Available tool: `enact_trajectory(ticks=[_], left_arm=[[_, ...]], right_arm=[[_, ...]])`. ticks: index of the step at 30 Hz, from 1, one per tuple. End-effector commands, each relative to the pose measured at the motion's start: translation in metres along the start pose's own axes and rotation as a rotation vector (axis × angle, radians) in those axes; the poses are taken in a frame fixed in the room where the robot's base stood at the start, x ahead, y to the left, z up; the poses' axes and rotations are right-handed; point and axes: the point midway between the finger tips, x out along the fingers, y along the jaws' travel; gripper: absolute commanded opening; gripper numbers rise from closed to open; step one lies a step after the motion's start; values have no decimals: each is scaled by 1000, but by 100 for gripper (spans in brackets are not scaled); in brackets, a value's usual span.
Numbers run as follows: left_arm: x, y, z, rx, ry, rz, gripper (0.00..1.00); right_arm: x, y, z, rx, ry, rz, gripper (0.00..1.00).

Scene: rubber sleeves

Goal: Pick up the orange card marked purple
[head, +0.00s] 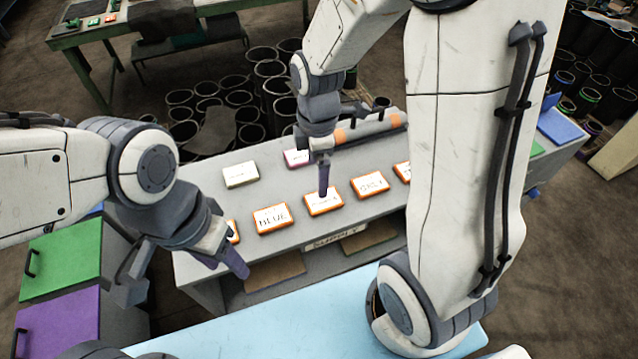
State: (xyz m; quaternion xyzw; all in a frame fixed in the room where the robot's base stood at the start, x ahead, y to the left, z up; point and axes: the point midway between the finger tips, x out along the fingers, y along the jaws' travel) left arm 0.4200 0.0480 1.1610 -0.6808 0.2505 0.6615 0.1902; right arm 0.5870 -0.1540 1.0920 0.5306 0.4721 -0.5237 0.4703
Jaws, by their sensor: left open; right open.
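Orange-edged cards with white labels lie in a row on the grey bench top. The middle card (323,206) is under my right gripper (324,192), whose fingers point down at it and cover part of its label; the word cannot be read surely. Whether they touch the card is unclear. One card to its left reads BLUE (271,218). Another orange card (370,185) lies to its right, its word too small to read. My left gripper (236,264) is open and empty at the bench's left front, beside a partly hidden orange card (233,231).
A green-edged card (240,175) and a pink-edged card (297,158) lie behind the row. A grey roller with orange bands (368,129) lies at the back. Green (62,262) and purple (58,325) lidded boxes stand at left. Black sleeves (235,83) stand behind the bench.

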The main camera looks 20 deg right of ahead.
Motion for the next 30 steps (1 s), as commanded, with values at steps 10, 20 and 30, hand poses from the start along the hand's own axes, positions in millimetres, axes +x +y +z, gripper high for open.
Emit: enact_trajectory(ticks=[10,20,30], left_arm=[[-6,0,0,0,0,0,50],[-10,1,-1,0,0,0,50],[-25,2,-1,-1,0,0,50]], right_arm=[[38,19,29,-149,-9,-12,100],[70,19,29,-147,-9,-9,100],[111,17,32,-147,-9,-10,100]])
